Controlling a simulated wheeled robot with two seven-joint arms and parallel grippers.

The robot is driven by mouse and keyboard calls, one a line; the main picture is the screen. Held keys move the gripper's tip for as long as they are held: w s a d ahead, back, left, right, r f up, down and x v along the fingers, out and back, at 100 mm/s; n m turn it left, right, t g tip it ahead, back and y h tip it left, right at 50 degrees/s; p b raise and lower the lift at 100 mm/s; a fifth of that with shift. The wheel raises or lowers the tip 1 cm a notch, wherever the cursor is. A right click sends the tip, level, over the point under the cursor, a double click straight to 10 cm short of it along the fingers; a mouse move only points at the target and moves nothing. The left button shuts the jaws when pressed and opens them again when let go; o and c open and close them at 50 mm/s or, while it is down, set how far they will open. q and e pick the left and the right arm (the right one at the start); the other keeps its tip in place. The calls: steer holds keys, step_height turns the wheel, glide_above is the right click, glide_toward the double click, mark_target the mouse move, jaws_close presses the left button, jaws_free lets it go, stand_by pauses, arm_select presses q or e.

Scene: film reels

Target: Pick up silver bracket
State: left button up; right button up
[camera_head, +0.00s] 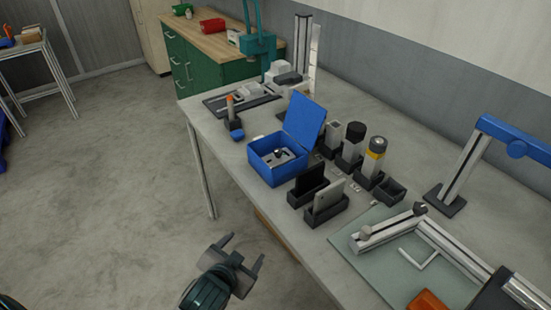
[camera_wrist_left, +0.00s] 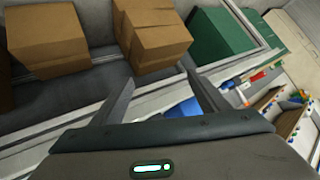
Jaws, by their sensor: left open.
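A thin, pale silver L-shaped bracket (camera_head: 428,261) lies on the grey-green mat (camera_head: 355,262) at the right of the table in the head view. A larger silver profile frame (camera_head: 378,232) stands just behind it. My left gripper (camera_head: 244,251) is open and empty, off the table's front edge, well to the left of the bracket. Its two spread fingers also show in the left wrist view (camera_wrist_left: 160,97), with nothing between them. I cannot make out the bracket in the wrist view. My right gripper is not in view.
An open blue box (camera_head: 265,169) holds small metal parts. Black holders with a silver plate (camera_head: 328,196) and several cylinders stand beside it. A blue-armed stand (camera_head: 512,137) rises at the right, and an orange block (camera_head: 428,300) lies at the mat's front. The floor left of the table is clear.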

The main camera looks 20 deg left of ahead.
arm_select(q)
steer(key=w+d+r+m+t+h, duration=0.2)
steer(key=w+d+r+m+t, duration=0.2)
steer(key=w+r, duration=0.45)
steer(key=w+d+r+m+t+h, duration=0.35)
steer(key=w+r, duration=0.25)
steer(key=r, duration=0.6)
steer(key=d+r+m+g+h, duration=0.55)
steer(key=d+m+h, duration=0.2)
steer(key=m, duration=0.55)
steer(key=d+r+m+g+h, duration=0.55)
steer(key=d+m+h, duration=0.2)
steer(key=m, duration=0.55)
steer(key=w+a+f+m+g+y, duration=0.4)
steer(key=w+a+f+m+y, duration=0.25)
steer(key=a+f+y, duration=0.2)
steer(key=w+a+y, duration=0.2)
steer(key=a+y, duration=0.2)
steer(key=a, duration=0.5)
steer(key=w+a+r+y, duration=0.1)
steer(key=a+y, duration=0.3)
steer(key=a, duration=0.5)
steer(key=shift+w+a+n, duration=0.2)
steer(key=shift+w+n, duration=0.1)
steer(key=shift+w, duration=0.55)
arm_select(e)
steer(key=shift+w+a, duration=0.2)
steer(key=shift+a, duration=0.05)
